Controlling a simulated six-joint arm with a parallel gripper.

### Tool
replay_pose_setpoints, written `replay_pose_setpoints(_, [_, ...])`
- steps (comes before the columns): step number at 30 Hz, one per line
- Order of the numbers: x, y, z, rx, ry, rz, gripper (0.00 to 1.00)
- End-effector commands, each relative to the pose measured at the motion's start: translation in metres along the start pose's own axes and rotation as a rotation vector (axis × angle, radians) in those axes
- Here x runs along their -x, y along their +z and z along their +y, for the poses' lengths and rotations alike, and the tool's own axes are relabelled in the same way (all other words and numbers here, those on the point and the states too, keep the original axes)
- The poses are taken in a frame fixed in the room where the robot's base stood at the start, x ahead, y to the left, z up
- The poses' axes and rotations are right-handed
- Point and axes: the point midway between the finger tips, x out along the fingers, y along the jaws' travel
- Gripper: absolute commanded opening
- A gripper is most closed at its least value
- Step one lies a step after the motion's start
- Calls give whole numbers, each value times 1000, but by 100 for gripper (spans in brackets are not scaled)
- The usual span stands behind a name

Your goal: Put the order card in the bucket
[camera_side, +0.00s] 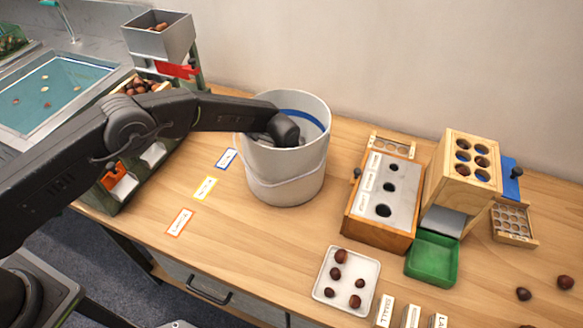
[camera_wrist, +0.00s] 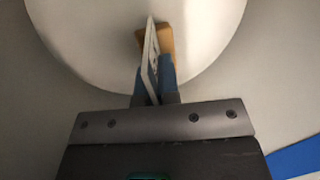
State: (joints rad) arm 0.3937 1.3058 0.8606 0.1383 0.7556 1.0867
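The white bucket (camera_side: 285,165) stands upright on the table in the side view. My gripper reaches down into it, so the bucket wall hides my fingers there. In the wrist view my gripper (camera_wrist: 155,88) points at the pale round bucket floor (camera_wrist: 85,40). A thin white card with dark print, which looks like the order card (camera_wrist: 150,62), is seen nearly edge-on between my fingers. My fingers look shut on it, inside the bucket. A tan piece beside the card is unclear. I cannot tell whether the card touches the floor.
Blue, yellow and orange bordered cards (camera_side: 205,188) lie left of the bucket. A wooden box with a holed grey top (camera_side: 385,190) stands to its right. A white tray (camera_side: 346,299) with several chestnuts and a green tray (camera_side: 433,258) are nearer the front.

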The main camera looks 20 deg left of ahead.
Motion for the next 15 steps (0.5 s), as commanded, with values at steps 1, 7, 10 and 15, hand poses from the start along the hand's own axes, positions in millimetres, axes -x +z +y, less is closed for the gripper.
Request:
replay_pose_setpoints(1, [-3,0,0,0,-2,1,0])
replay_pose_setpoints(7, [-4,0,1,0,-2,1,0])
replay_pose_setpoints(10, [-5,0,1,0,-2,1,0])
replay_pose_setpoints(15, [-7,0,1,0,-2,1,8])
